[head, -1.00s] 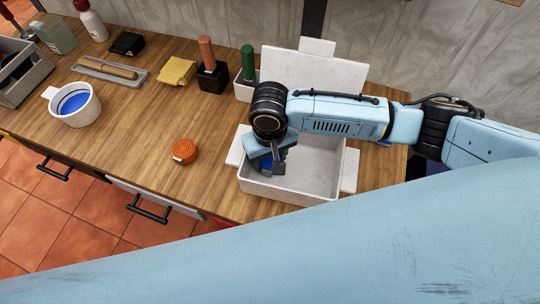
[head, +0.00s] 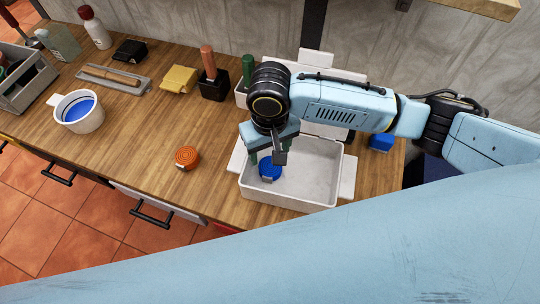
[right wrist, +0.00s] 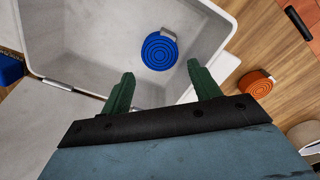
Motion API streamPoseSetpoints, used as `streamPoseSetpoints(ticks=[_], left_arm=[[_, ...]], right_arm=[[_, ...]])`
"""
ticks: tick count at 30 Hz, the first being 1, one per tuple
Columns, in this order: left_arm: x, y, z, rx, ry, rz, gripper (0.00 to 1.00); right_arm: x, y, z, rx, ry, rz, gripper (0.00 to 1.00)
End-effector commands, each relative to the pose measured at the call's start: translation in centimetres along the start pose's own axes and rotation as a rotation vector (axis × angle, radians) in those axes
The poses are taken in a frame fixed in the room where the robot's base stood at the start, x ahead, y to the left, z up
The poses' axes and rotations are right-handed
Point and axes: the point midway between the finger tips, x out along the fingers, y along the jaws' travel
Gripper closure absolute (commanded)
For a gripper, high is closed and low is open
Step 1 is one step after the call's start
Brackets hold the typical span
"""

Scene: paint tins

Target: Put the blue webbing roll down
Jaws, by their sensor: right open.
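The blue webbing roll (head: 269,172) lies flat on the floor of the white open box, near its left wall. It shows as blue rings with a grey end piece in the right wrist view (right wrist: 160,50). The white box (head: 318,178) stands on the wooden counter. My right gripper (head: 266,160) is open and empty above the roll. Its two green fingers (right wrist: 160,85) are apart and clear of the roll in the right wrist view. My left gripper is not in view.
An orange roll (head: 187,158) lies on the counter left of the box. A blue block (head: 381,142) lies right of the box. A white cup with blue inside (head: 80,112) stands farther left. Counter between cup and orange roll is clear.

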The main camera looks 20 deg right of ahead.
Motion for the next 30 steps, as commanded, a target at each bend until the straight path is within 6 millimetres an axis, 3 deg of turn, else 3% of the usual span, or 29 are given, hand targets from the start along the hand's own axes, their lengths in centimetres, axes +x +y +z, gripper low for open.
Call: streamPoseSetpoints(ticks=[3,9,30], left_arm=[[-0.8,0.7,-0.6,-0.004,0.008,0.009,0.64],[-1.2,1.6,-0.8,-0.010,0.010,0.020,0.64],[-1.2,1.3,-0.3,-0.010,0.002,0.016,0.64]], right_arm=[[-2.5,0.0,0.0,-0.001,0.002,-0.001,0.38],[-4.7,0.0,0.0,-0.001,0.001,0.000,0.38],[-5.0,0.0,0.0,0.000,-0.001,0.000,0.38]])
